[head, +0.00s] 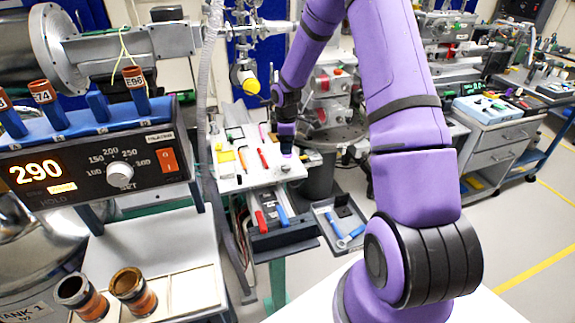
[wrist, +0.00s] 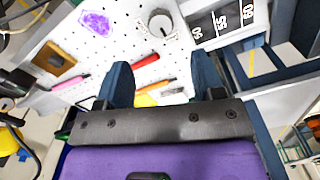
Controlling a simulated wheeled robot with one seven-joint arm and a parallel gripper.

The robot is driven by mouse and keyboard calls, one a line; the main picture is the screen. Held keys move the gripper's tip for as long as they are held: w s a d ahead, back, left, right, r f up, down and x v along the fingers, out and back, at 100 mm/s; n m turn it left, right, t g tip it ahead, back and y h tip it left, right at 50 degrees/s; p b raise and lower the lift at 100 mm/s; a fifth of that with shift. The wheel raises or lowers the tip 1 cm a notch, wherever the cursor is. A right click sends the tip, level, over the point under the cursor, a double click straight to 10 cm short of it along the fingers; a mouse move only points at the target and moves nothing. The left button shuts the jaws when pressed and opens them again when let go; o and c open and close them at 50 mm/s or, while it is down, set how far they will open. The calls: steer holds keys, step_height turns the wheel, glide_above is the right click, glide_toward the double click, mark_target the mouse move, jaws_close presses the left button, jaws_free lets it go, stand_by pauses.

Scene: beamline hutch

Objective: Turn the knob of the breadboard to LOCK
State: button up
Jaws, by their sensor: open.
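The breadboard (head: 232,184) is a white perforated panel on a stand in the middle of the head view, and it fills the upper wrist view (wrist: 130,55). Its knob (wrist: 160,23) is a round grey-white dial near the top centre of the wrist view. A small round grey piece at the board's right side in the head view looks like the same knob (head: 285,168). No LOCK mark can be read. My gripper (wrist: 161,60) is open, with two dark blue fingers apart and nothing held between them. It hangs over the board in the head view (head: 287,152), with the knob beyond its fingertips.
A red screwdriver (wrist: 155,88) and a pink-handled tool (wrist: 71,82) lie on the board. A dark strip with white digits (wrist: 222,22) is right of the knob. A grey tray (head: 326,213) stands beside the board. A controller box reading 290 (head: 90,165) is at left.

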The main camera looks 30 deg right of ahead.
mark_target(286, 166)
step_height(286, 166, down, 9)
steer(key=shift+f, duration=0.1)
stand_by(0.3)
steer(key=c, duration=0.9)
